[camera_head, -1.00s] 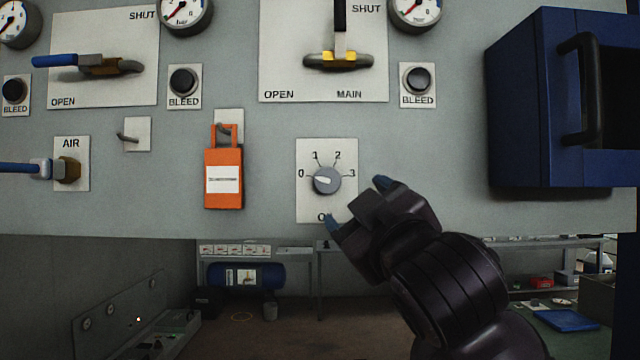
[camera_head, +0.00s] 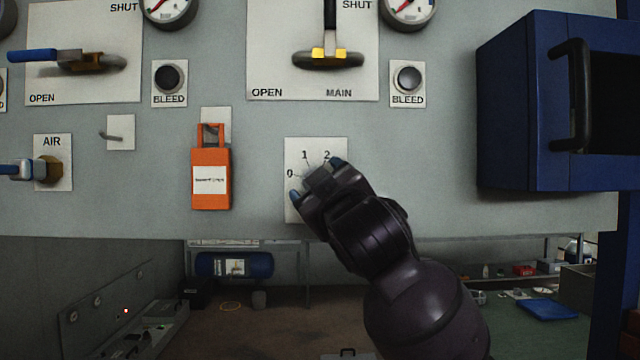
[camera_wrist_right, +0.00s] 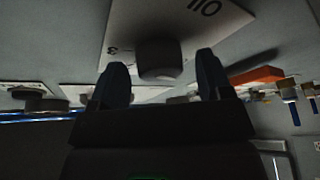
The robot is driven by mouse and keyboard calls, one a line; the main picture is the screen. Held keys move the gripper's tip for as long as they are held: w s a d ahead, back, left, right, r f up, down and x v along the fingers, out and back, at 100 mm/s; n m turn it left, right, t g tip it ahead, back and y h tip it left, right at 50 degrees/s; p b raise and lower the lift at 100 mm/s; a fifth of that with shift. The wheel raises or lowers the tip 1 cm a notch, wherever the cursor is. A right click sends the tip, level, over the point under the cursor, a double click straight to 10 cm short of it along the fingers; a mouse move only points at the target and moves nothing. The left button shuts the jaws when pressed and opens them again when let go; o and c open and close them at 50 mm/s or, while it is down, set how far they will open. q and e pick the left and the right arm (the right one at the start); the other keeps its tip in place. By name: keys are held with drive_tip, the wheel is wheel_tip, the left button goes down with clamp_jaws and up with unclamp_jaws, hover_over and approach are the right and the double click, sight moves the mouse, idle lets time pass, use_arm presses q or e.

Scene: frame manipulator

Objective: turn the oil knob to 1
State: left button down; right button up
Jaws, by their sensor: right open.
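The oil knob's white plate (camera_head: 295,150) is on the grey panel, with 0, 1 and 2 showing. In the head view my right gripper (camera_head: 315,177) is in front of the plate and hides the knob and the 3. In the right wrist view the round grey knob (camera_wrist_right: 158,60) lies ahead, between the two fingertips of my right gripper (camera_wrist_right: 172,75). The fingers are open, with a gap on both sides of the knob. I cannot tell how deep they reach around it. The knob's pointer is hidden. My left gripper is not in view.
An orange lockout tag (camera_head: 211,180) hangs left of the plate. A blue box with a black handle (camera_head: 575,95) juts out at the right. The panel between plate and box is bare.

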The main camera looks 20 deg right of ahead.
drive_tip(key=c, duration=0.9)
use_arm(q)
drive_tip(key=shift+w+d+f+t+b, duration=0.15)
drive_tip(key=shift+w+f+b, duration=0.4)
drive_tip(key=shift+b, duration=0.7)
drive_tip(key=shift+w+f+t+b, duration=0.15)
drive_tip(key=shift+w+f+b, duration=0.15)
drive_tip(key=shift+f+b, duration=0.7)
use_arm(e)
drive_tip(key=shift+w+a+f+m+h, duration=0.1)
drive_tip(key=shift+m+h, duration=1.2)
drive_tip(key=shift+m, duration=1.05)
drive_tip(key=shift+s+a+m+h, duration=0.1)
drive_tip(key=shift+m+h, duration=1.2)
drive_tip(key=shift+m, duration=1.1)
drive_tip(key=shift+w+a+f+m+h, duration=0.1)
drive_tip(key=shift+m+h, duration=1.2)
drive_tip(key=shift+m, duration=1.05)
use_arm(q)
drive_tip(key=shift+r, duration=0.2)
use_arm(e)
drive_tip(key=shift+r, duration=0.1)
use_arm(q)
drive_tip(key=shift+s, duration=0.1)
